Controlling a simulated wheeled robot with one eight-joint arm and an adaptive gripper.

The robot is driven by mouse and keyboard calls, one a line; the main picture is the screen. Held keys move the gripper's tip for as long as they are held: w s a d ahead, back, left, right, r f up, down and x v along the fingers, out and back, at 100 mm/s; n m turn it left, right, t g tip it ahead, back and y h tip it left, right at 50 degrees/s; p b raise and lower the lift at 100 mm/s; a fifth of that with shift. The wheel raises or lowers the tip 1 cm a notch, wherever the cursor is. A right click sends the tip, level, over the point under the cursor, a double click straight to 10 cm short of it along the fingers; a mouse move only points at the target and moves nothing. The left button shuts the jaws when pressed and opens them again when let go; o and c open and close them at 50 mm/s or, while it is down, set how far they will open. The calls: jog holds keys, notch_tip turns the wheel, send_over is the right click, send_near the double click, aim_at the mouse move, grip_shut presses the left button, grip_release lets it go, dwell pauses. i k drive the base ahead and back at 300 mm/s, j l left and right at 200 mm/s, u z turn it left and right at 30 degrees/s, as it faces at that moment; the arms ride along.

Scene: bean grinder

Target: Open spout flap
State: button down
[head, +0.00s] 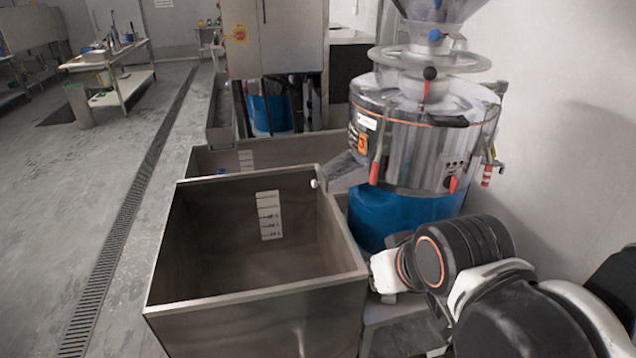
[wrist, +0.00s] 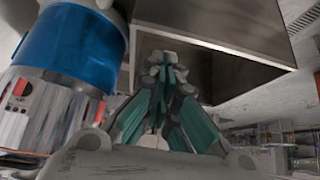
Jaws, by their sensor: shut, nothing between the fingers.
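The bean grinder (head: 425,135) is a shiny steel drum with red-tipped handles on a blue base. Its grey spout (head: 343,170) slopes down to the left over the rim of a steel bin (head: 255,295). A small white knob (head: 314,183) shows at the spout's lower end, and the flap looks closed down over the outlet, though it is small. In the wrist view, which looks upside down, my gripper (wrist: 165,62) has its fingers together and empty, in front of the bin's side (wrist: 215,65). The blue base (wrist: 70,48) is to the left.
The open bin is empty inside, with a white scale label (head: 269,215). A second steel bin (head: 215,158) stands behind it. A wall is close on the right, beside my arm. Open floor with a drain grate (head: 130,220) lies on the left.

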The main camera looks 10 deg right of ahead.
aim_at(322, 180)
jog(key=i+j+u, duration=0.15)
jog(key=j, duration=0.25)
jog(key=i+j+u, duration=0.15)
jog(key=j, duration=0.25)
jog(key=i+j+u, duration=0.15)
jog(key=i+j, duration=0.1)
jog(key=j, duration=0.1)
